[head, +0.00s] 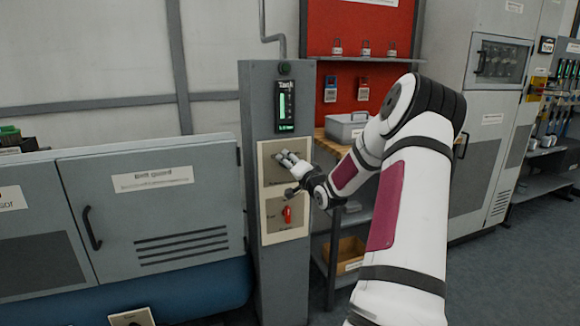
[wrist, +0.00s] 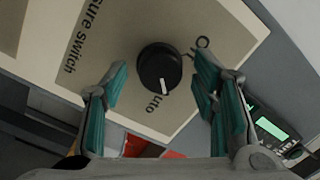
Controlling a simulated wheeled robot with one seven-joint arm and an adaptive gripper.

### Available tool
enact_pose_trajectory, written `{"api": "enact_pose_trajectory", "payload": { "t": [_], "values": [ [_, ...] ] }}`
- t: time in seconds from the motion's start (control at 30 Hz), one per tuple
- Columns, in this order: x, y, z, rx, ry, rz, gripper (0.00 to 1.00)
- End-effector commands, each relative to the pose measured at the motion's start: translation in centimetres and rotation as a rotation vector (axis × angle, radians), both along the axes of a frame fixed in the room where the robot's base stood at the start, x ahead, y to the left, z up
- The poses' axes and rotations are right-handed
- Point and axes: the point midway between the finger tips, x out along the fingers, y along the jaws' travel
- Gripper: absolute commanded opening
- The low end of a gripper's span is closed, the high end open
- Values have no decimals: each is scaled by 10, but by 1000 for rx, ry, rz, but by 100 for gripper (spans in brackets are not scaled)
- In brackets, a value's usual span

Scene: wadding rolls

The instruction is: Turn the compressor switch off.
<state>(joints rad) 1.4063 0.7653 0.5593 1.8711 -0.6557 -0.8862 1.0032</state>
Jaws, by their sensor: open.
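The switch is a round black knob (wrist: 158,66) on a beige plate in the wrist view. The plate reads "...sure switch". The knob's white mark points towards the word "Auto"; another label, partly hidden behind a finger, begins with "O". My gripper (wrist: 162,76) is open, its teal-padded fingers on either side of the knob with gaps, and nothing is held. Whether the fingertips reach the knob's depth is unclear. In the head view my gripper (head: 282,163) is in front of the upper beige plate (head: 268,178) on the grey column, and hides the knob.
A red handle (head: 287,214) sits on the plate below my gripper. A lit green tank gauge (head: 285,107) is above. A grey belt guard cabinet (head: 150,195) stands left of the column. A wooden-topped shelf with a grey box (head: 346,128) stands to the right.

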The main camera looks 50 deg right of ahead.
Motion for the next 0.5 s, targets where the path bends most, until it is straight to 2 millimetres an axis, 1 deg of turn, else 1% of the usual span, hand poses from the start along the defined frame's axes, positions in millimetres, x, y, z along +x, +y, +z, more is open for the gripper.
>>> {"api": "enact_pose_trajectory", "payload": {
  "t": [0.03, 0.07, 0.1, 0.17, 0.2, 0.27, 0.5],
  "values": [
    [0, 0, 0, 0, 0, 0, 54],
    [0, 0, 0, 0, 0, 0, 49],
    [0, 0, 0, 0, 0, 0, 40],
    [0, 0, 0, 0, 0, 0, 26],
    [0, 0, 0, 0, 0, 0, 17],
    [0, 0, 0, 0, 0, 0, 5],
    [0, 0, 0, -9, 6, 0, 5]
  ]
}}
